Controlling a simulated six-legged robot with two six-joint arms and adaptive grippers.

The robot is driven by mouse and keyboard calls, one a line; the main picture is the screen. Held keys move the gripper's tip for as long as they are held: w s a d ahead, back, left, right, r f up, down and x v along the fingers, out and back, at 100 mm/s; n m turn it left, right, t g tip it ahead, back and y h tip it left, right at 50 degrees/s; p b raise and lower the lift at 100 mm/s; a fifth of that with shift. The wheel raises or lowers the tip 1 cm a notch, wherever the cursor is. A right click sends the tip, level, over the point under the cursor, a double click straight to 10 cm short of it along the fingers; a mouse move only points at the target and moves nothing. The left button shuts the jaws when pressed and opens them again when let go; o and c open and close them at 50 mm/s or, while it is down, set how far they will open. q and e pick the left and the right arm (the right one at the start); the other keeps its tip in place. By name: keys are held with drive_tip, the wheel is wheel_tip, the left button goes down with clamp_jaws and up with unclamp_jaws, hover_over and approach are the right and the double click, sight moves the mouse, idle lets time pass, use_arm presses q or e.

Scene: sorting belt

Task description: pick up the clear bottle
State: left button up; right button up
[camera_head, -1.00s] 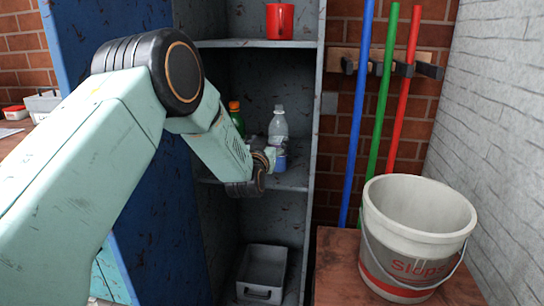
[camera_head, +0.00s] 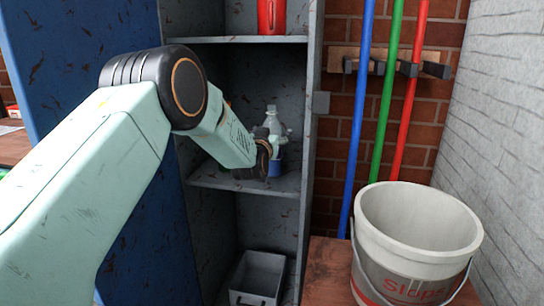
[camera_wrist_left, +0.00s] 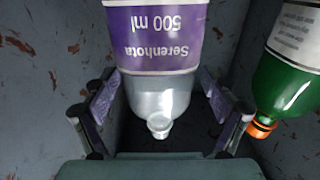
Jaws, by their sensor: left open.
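The clear bottle (camera_head: 271,119) stands on the middle shelf of the grey locker, its lower part partly hidden by my left gripper (camera_head: 274,136). In the left wrist view the clear bottle (camera_wrist_left: 160,92) appears upside down, with a purple and white label and a clear cap end toward the camera. The fingers of my left gripper (camera_wrist_left: 158,105) are apart, one on each side of the bottle in that picture. I cannot tell whether they touch it. My right gripper is not in view.
A green bottle with an orange cap (camera_wrist_left: 285,75) is close beside the clear one. The locker walls and the shelf (camera_head: 235,182) bound the space.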

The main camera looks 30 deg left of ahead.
use_arm(q)
drive_tip(key=shift+d+r, duration=0.1)
drive_tip(key=shift+d, duration=0.05)
drive_tip(key=c, duration=0.8)
clamp_jaws()
